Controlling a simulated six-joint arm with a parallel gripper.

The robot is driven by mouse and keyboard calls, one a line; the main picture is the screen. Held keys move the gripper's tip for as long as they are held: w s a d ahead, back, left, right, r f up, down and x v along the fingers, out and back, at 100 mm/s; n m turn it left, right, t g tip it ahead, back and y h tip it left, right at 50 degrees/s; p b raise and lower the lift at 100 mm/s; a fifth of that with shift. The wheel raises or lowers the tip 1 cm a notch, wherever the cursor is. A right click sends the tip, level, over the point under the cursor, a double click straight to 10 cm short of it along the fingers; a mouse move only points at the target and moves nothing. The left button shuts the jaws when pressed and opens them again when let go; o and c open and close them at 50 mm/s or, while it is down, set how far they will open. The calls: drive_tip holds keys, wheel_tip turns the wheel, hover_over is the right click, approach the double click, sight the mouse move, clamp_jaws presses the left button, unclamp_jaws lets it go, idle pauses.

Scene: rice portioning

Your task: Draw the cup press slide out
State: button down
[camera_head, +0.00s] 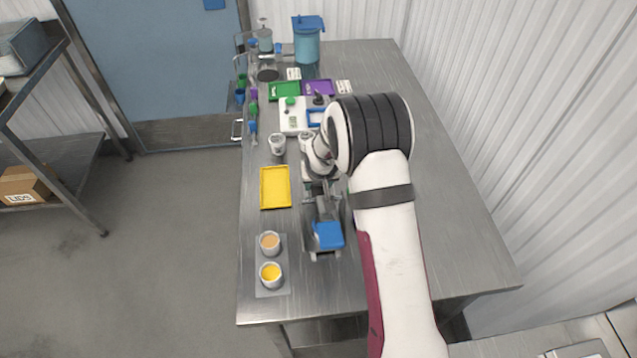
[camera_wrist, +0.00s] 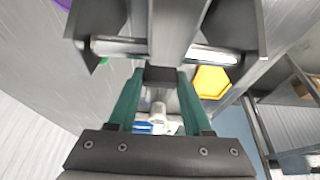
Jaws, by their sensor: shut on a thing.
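The cup press (camera_head: 323,252) stands on the steel table in the head view, with a blue block (camera_head: 328,235) at its near end. My gripper (camera_head: 322,192) reaches down at its far end, partly hidden by my arm. In the wrist view the green fingers of my gripper (camera_wrist: 159,78) are shut on a dark grey block of the press slide (camera_wrist: 160,73). Beyond it are a grey central bar (camera_wrist: 176,25) and two silver rods (camera_wrist: 120,47). I cannot tell how far out the slide is.
A yellow tray (camera_head: 263,188) lies left of the press. Two filled cups (camera_head: 269,241) (camera_head: 271,273) stand on a grey mat (camera_head: 259,260) near the left edge. A white cup (camera_head: 277,146), white device (camera_head: 293,124) and blue-lidded container (camera_head: 307,48) stand farther back. The table's right side is clear.

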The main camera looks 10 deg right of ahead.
drive_tip(key=w, duration=0.9)
drive_tip(key=shift+w, duration=0.3)
drive_tip(key=shift+c, duration=1.6)
unclamp_jaws()
drive_tip(key=v, duration=1.5)
drive_tip(key=shift+s+r, duration=0.25)
drive_tip(key=shift+r, duration=0.1)
